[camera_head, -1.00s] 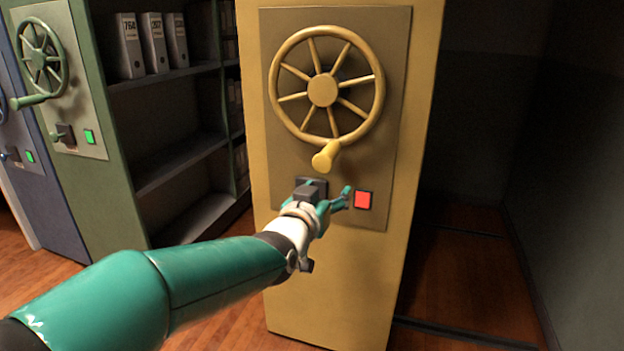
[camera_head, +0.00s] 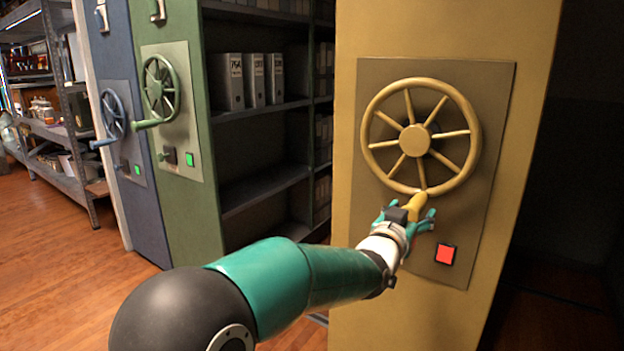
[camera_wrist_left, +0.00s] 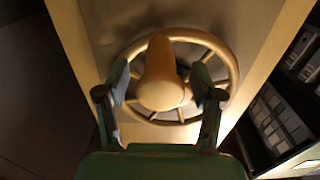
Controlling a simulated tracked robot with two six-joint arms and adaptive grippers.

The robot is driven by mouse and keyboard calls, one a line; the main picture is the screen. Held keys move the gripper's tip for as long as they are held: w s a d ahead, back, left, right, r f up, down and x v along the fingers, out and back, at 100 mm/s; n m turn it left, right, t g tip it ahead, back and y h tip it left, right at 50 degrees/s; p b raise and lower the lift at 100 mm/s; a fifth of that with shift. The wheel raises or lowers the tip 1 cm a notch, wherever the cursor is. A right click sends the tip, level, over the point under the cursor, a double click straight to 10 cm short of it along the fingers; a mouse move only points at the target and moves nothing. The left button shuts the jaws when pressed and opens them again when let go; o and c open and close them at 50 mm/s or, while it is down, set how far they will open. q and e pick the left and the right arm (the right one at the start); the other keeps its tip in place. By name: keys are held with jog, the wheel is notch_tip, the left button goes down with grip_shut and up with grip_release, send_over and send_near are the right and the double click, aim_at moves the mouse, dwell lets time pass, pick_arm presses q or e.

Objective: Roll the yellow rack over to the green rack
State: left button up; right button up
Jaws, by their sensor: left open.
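The yellow rack (camera_head: 440,38) stands at the right in the head view, with a yellow spoked wheel (camera_head: 414,139) on its end panel. The wheel's handle (camera_head: 418,204) is at the bottom of the rim. My left gripper (camera_head: 415,218) is open at the handle. In the left wrist view its two fingers (camera_wrist_left: 160,85) stand on either side of the handle (camera_wrist_left: 160,78), with gaps visible. A red light (camera_head: 445,254) is below the wheel. The green rack (camera_head: 195,222) stands to the left, with a green wheel and a green light. My right gripper is not in view.
A dark aisle with shelves and binders (camera_head: 253,80) lies between the green and yellow racks. A blue rack (camera_head: 148,225) stands beside the green one. A metal shelf unit (camera_head: 66,132) is at the far left. Wooden floor (camera_head: 60,270) is clear at the left.

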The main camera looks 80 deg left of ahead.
pick_arm(q)
jog(key=shift+p+x, duration=0.4)
jog(key=shift+x, duration=0.7)
jog(key=shift+w+a+b, duration=0.35)
grip_shut()
